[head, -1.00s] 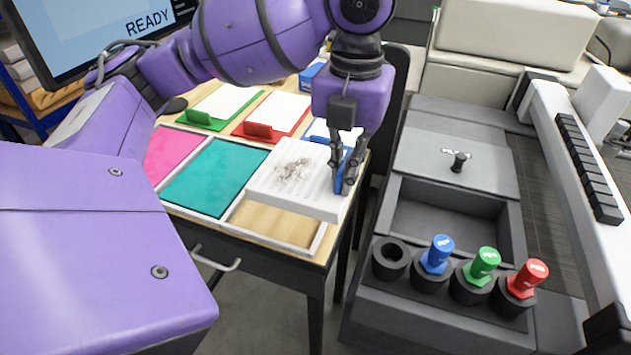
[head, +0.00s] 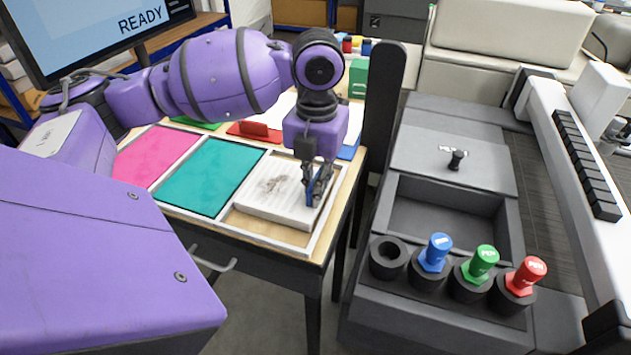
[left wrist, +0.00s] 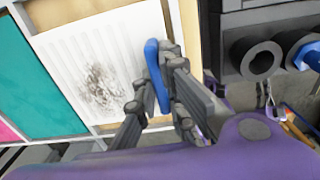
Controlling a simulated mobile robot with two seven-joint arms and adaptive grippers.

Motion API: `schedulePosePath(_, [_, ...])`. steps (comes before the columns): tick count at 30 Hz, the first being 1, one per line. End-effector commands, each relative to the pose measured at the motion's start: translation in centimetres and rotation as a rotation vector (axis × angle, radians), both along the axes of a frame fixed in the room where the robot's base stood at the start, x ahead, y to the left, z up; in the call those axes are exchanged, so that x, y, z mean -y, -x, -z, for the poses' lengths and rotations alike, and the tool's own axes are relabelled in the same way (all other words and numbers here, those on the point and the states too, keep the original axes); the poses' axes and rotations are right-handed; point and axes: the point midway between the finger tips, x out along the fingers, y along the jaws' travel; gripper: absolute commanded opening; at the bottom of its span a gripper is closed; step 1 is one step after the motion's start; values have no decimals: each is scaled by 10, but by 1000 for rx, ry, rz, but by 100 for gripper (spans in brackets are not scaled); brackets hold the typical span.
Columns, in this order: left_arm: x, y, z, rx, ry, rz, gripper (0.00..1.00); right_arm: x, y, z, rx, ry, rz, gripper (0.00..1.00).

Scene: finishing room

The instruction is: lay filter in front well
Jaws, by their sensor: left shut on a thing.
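The filter (head: 268,193) is a white ribbed panel with a grey-brown dirty patch and a blue tab (left wrist: 158,76) at its edge. My left gripper (head: 316,192) is shut on the blue tab. The filter lies low over the wood-floored compartment (head: 274,231) of the tray on the table; I cannot tell whether it fully rests there. The left wrist view also shows the filter (left wrist: 85,60) beside the fingers (left wrist: 157,92). The open well (head: 440,218) in the grey machine looks empty. My right gripper is not in view.
Pink (head: 152,160) and teal (head: 209,176) compartments lie left of the filter. A closed lid with a T-handle (head: 457,158) sits behind the well. An empty round socket (head: 388,258) and blue, green and red knobs (head: 486,262) stand in front. A floor gap separates table and machine.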

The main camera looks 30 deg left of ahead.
Motion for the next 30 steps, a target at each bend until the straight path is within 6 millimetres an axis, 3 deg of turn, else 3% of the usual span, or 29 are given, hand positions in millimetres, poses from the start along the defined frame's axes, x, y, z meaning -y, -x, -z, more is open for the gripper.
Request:
schedulePosePath(6, [0, 0, 2, 1, 0, -1, 0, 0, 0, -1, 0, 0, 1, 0])
schedulePosePath(7, [0, 0, 3, 1, 0, -1, 12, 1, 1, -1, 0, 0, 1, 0])
schedulePosePath(11, [0, 0, 3, 0, 0, -1, 28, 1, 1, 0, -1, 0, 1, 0])
schedulePosePath(23, [0, 0, -2, 1, 0, 0, 28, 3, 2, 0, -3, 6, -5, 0])
schedulePosePath(30, [1, -2, -46, 6, 0, -2, 28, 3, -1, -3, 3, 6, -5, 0])
